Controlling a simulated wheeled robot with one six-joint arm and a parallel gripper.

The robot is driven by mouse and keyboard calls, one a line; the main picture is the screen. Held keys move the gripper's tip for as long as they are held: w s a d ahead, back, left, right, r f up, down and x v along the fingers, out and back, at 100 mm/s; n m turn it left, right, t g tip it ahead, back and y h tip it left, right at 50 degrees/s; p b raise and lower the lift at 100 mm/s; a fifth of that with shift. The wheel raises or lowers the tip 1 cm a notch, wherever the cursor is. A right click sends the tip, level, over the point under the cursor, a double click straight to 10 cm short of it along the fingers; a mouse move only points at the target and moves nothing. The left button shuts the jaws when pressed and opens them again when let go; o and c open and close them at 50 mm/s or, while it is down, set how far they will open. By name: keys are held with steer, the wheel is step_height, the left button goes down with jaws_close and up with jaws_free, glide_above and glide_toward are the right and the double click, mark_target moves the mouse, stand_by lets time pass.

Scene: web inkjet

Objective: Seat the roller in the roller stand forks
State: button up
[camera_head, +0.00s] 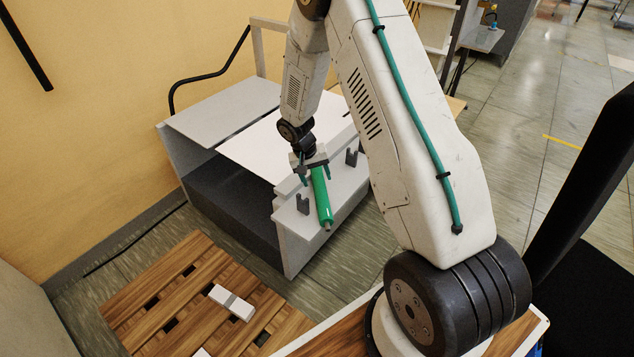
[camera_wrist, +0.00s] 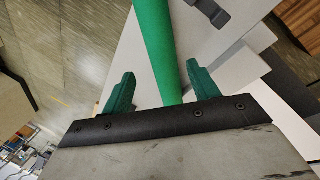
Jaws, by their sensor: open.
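The green roller (camera_head: 321,196) is crosswise between the two dark roller stand forks, the left fork (camera_head: 302,205) and the right fork (camera_head: 351,157). It is in neither fork slot. Its near end, with a pale shaft tip, reaches toward the front edge of the grey ledge. My gripper (camera_head: 312,171) is over the roller's far end with its green fingers open. In the wrist view the roller (camera_wrist: 162,50) passes between the spread fingers (camera_wrist: 160,90), with a gap on both sides. One fork (camera_wrist: 208,12) shows at the top there. Whether the roller touches the ledge is unclear.
The grey machine frame (camera_head: 290,245) has a white sheet (camera_head: 265,145) behind the ledge. A wooden pallet (camera_head: 180,290) with a small pale box (camera_head: 231,302) is on the floor at the lower left. A yellow wall stands at the left. Open floor lies at the right.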

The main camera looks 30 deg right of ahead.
steer(key=v, duration=1)
steer(key=s+a+r+n+t, duration=0.1)
steer(key=s+a+r, duration=0.2)
steer(key=s+r, duration=0.6)
steer(key=s+a+r+n, duration=0.15)
steer(key=s+r, duration=0.25)
steer(key=r, duration=0.9)
steer(key=s+a+r+n+y, duration=0.1)
steer(key=s+a+r, duration=0.2)
steer(key=s, duration=0.8)
steer(key=s+a+r+n+t+y, duration=0.1)
steer(key=s+a+r, duration=0.2)
steer(key=s, duration=0.7)
steer(key=shift+s+a+y, duration=0.3)
steer(key=shift+s+y, duration=0.1)
steer(key=shift+o, duration=0.4)
steer(key=shift+r+n, duration=0.15)
steer(key=shift+n, duration=0.1)
